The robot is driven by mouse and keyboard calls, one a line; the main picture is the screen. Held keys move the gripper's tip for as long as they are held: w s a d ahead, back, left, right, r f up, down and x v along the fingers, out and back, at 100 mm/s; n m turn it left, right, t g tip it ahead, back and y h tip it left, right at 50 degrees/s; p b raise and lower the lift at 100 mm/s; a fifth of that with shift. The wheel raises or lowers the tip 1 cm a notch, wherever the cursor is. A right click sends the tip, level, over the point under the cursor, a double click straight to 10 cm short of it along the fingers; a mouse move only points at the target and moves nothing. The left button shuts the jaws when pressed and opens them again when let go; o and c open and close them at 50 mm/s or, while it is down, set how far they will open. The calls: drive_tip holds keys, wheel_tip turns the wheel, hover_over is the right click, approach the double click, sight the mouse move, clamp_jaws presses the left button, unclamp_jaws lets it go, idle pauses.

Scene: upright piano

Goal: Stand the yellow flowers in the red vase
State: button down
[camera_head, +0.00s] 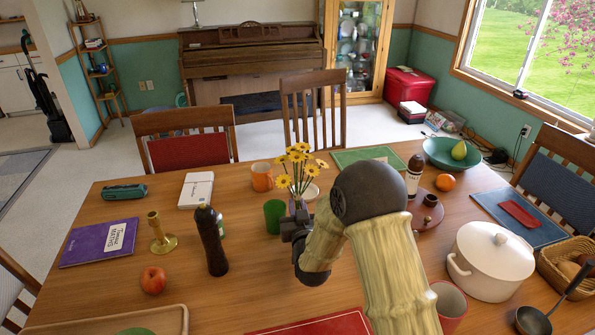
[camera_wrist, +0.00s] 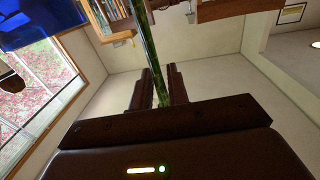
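The yellow flowers (camera_head: 296,172) stand nearly upright above my gripper (camera_head: 297,217) in the head view, blooms up. In the wrist view, their green stems (camera_wrist: 154,58) run between the two dark fingers of my gripper (camera_wrist: 160,88), which are close around them. The lower stem ends are hidden by my gripper and arm. No clear red vase shows. A red open-topped vessel (camera_head: 449,303) stands at the front right, partly behind my arm; I cannot tell whether it is the vase or a mug.
A white pot (camera_head: 490,262) and a ladle (camera_head: 533,320) crowd the right. Open wood lies between mill and arm.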

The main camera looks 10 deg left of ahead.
sight(299, 182)
wheel_tip(299, 182, up, 10)
idle(0.7)
idle(0.4)
